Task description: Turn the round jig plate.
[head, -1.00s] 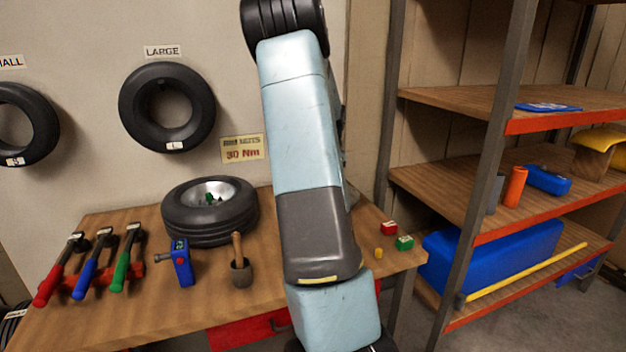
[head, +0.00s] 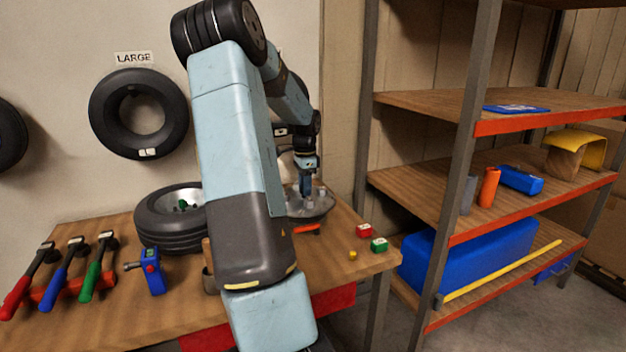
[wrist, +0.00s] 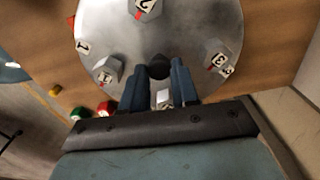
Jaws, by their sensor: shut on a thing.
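The round jig plate (head: 318,208) is a grey metal disc on the bench, partly hidden by my arm in the head view. In the wrist view the plate (wrist: 180,42) carries grey hexagonal blocks with number labels, such as one marked 2 (wrist: 147,9) and one marked 3 (wrist: 217,55). My gripper (head: 305,190) points down over the plate. In the wrist view its blue fingers (wrist: 159,70) are shut on a dark round knob (wrist: 158,65) on the plate. A small white piece shows between the fingers; I cannot tell what it is.
A red block (head: 364,230), a green block (head: 379,245) and a small yellow piece (head: 352,254) lie near the bench's right edge. A tyre (head: 170,225) and a blue tool (head: 152,270) stand left of my arm. A shelf rack (head: 450,180) rises at the right.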

